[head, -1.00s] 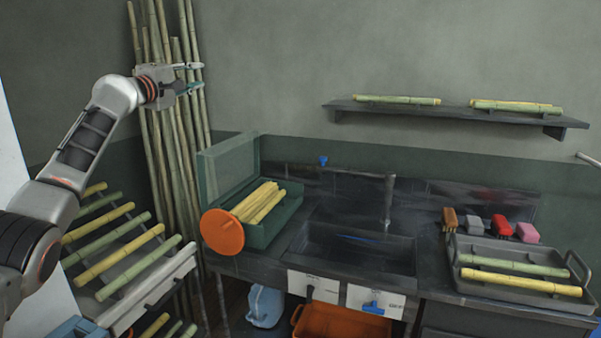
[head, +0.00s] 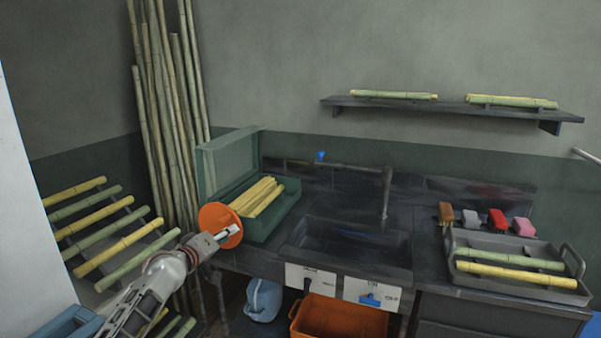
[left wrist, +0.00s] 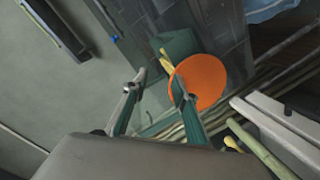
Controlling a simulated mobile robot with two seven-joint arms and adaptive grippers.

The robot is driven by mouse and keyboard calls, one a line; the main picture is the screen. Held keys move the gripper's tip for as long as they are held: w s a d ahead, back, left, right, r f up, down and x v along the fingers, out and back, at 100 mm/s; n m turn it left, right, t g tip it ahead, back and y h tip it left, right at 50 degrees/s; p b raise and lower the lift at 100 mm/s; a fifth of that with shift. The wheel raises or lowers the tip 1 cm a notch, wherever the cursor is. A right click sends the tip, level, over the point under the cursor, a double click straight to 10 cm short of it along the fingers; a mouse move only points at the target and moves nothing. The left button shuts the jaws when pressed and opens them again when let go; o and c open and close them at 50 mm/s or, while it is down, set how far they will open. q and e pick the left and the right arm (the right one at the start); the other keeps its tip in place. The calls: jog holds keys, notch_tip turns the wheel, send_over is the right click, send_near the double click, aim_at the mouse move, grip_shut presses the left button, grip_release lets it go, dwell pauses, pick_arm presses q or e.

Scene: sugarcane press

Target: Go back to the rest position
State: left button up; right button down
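My left gripper (head: 228,233) is low on the left side of the head view, in front of the orange disc (head: 212,216) at the green box's corner. In the left wrist view, the two fingers of my left gripper (left wrist: 158,78) are apart with nothing held between them. The orange disc (left wrist: 207,82) shows behind one finger there; I cannot tell whether they touch. My right gripper is in neither view.
The open green box (head: 286,207) holds cane pieces on the counter by the sink (head: 345,250). A cane rack (head: 95,228) and tall canes (head: 170,110) stand at left. A grey tray (head: 515,285) and brushes are at right. An orange bin (head: 340,322) is below.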

pick_arm(q)
jog(key=s+d+f+m+g+y+b, duration=0.1)
jog(key=s+f+m, duration=0.1)
jog(key=s+f, duration=1.05)
jog(key=s+d+f+m+g, duration=0.1)
jog(key=s+d+f+m, duration=0.15)
jog(key=s+f, duration=0.95)
jog(key=s+f+m+g, duration=0.1)
jog(key=s+f, duration=0.3)
jog(key=s, duration=0.9)
jog(key=s+a+f+m+g+y+b, duration=0.1)
jog(key=s+f+m, duration=0.3)
jog(key=s, duration=0.9)
jog(key=shift+s+a+f, duration=0.2)
jog(key=shift+a+f, duration=0.05)
jog(key=shift+f, duration=0.3)
jog(key=shift+m, duration=0.25)
